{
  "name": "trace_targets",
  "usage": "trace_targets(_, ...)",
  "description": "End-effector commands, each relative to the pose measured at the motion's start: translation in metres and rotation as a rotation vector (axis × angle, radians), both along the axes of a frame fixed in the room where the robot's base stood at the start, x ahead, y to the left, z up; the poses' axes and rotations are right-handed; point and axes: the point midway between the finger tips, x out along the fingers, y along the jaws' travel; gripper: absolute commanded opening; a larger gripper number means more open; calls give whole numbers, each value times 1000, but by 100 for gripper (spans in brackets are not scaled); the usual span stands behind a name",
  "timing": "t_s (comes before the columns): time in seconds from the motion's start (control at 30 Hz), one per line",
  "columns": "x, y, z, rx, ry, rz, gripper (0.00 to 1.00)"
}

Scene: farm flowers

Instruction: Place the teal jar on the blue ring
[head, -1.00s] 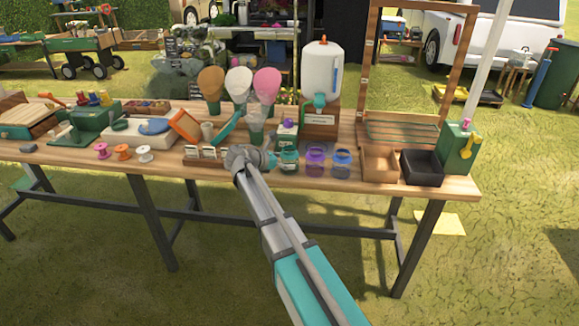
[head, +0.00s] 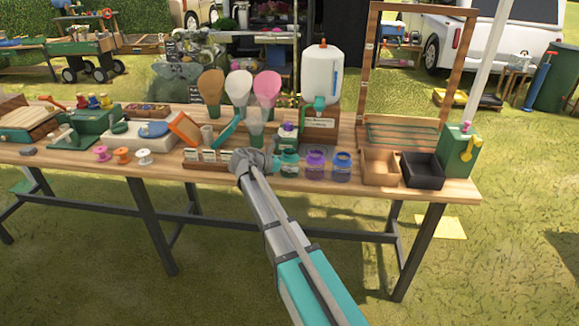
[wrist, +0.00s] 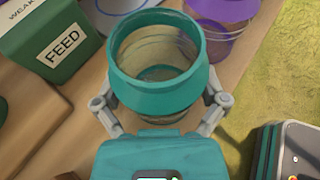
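The teal jar (head: 289,164) stands at the table's front edge, just right of the end of my arm. In the wrist view the open-topped jar (wrist: 155,97) fills the space between the fingers of my gripper (wrist: 160,105), one on each side. The jar's rim hides the fingertips, so I cannot tell whether they press on it. In the head view my gripper (head: 272,162) is low, beside the jar.
A purple jar (head: 315,164) and a blue jar (head: 341,167) stand close to the right. A green FEED box (wrist: 50,40) is close by in the wrist view. Behind stands a white dispenser (head: 322,75). Wooden and black trays (head: 423,172) lie further right.

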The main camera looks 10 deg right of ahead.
Motion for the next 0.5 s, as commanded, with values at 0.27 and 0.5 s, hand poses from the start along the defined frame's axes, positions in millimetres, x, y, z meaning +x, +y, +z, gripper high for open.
trace_targets(0.27,0,0,0,0,0,0,32)
trace_targets(0.5,0,0,2,0,0,0,32)
